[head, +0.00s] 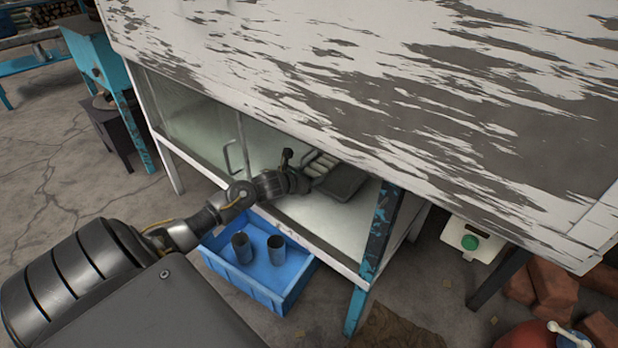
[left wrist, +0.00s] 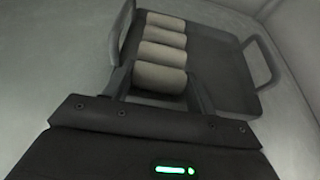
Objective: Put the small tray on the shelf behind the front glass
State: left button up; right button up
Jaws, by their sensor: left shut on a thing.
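The small dark tray (head: 345,182) is inside the cabinet, at the right end of the shelf (head: 300,208), with several pale rolls (head: 319,165) at its left side. In the left wrist view, the tray (left wrist: 222,75) has a loop handle at each end, and the pale rolls (left wrist: 160,50) lie in a row on it. Whether the tray rests fully on the shelf is unclear. My right gripper is not in view.
The front glass (head: 195,125) with its handle covers the cabinet's left part. A blue crate (head: 285,290) with two dark cups stands below the shelf. A blue post (head: 380,235) bounds the right, and a peeling white panel (head: 400,80) overhangs the cabinet.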

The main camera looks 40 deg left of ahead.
pick_arm(q)
jog(key=shift+r, duration=0.25)
jog(key=shift+f, duration=0.15)
jog(key=o, duration=0.9)
jog(key=shift+f, duration=0.2)
jog(key=o, duration=0.5)
jog(key=shift+r, duration=0.1)
